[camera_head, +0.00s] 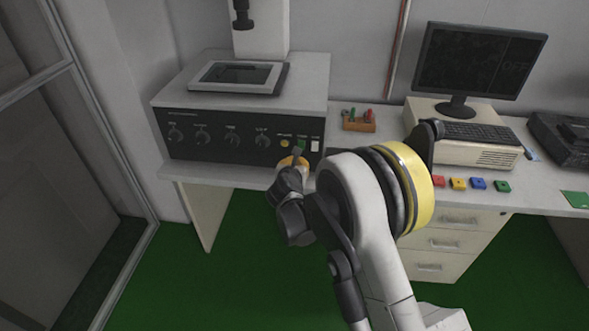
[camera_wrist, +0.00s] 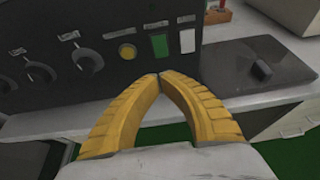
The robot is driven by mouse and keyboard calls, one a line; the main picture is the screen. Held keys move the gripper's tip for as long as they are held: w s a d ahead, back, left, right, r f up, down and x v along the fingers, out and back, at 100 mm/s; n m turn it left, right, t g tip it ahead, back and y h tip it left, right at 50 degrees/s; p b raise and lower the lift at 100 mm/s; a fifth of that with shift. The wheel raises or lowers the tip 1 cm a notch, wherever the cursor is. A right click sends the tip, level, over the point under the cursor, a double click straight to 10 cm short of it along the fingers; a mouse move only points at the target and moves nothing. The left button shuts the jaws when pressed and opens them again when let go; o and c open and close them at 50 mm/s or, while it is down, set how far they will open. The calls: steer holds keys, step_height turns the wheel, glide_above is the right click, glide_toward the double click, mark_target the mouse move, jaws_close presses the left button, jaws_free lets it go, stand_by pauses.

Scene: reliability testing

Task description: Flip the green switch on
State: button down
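The green switch (camera_head: 302,144) is on the dark front panel of the white machine (camera_head: 307,95), between a round yellow button (camera_head: 284,143) and a white switch (camera_head: 315,146). In the wrist view the green switch (camera_wrist: 159,45) is an upright rectangle just beyond my fingertips. I cannot tell whether it is on or off. My gripper (camera_wrist: 160,76) has two curved yellow fingers with their tips together and nothing between them. In the head view my gripper (camera_head: 296,159) is in front of the panel, just below the switch. Contact with the panel is not visible.
Several dark knobs (camera_head: 176,134) line the panel to the left. In the wrist view a dark plate with a knob (camera_wrist: 261,71) lies to the right. A monitor (camera_head: 478,62), keyboard (camera_head: 479,132) and coloured blocks (camera_head: 458,183) are farther right on the bench.

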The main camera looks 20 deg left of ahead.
mark_target(301, 146)
steer(key=r+b+x, duration=0.1)
steer(key=x, duration=0.5)
steer(key=shift+w+b, duration=0.3)
steer(key=shift+a, duration=0.1)
steer(key=shift+w+a+f+b, duration=0.1)
steer(key=shift+w+b, duration=0.25)
steer(key=shift+w, duration=0.15)
steer(key=shift+r, duration=0.85)
steer(key=shift+s, duration=0.1)
